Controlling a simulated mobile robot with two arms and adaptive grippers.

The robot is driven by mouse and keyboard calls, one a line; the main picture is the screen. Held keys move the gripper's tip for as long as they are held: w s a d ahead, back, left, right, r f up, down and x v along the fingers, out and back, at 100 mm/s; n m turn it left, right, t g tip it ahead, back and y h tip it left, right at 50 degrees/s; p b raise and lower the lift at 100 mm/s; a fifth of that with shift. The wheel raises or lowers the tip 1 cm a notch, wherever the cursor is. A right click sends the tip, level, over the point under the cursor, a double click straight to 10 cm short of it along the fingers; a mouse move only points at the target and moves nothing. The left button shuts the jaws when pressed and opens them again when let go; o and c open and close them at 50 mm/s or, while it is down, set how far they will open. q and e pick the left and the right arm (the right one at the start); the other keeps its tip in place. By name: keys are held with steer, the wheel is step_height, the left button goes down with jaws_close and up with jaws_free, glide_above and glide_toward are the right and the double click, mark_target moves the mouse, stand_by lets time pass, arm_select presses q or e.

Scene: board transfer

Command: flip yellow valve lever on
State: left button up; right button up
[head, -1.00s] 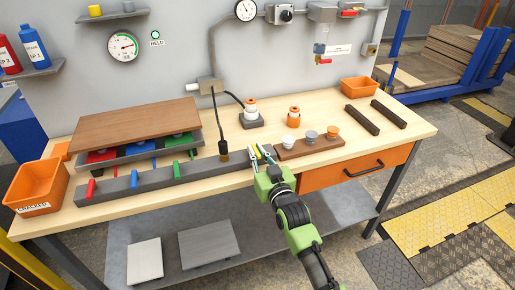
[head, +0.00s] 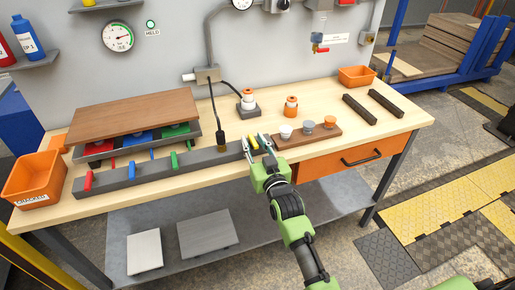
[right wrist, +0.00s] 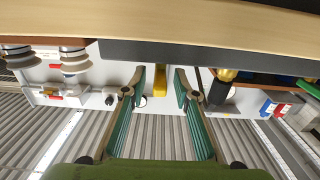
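The yellow valve lever (head: 253,141) stands on the front of the long grey bar (head: 205,162), at its right end. Red (head: 88,181), blue (head: 132,172) and green (head: 174,161) levers stand along the same bar. My right gripper (head: 256,142) is open at the yellow lever, with a finger on each side of it. In the right wrist view the open fingers (right wrist: 160,80) are spread, and the yellow lever (right wrist: 160,80) shows between them with gaps on both sides. Contact is not visible. My left gripper is out of view.
A wooden board (head: 135,115) lies over a grey tray with coloured parts behind the bar. A brown strip with small knobs (head: 308,134) sits just right of my gripper. A black cable fitting (head: 221,140) is to the left. An orange bin (head: 37,179) stands at the left end.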

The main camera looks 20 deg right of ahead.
steer(key=s, duration=1.1)
steer(key=shift+s, duration=0.4)
steer(key=shift+d, duration=0.1)
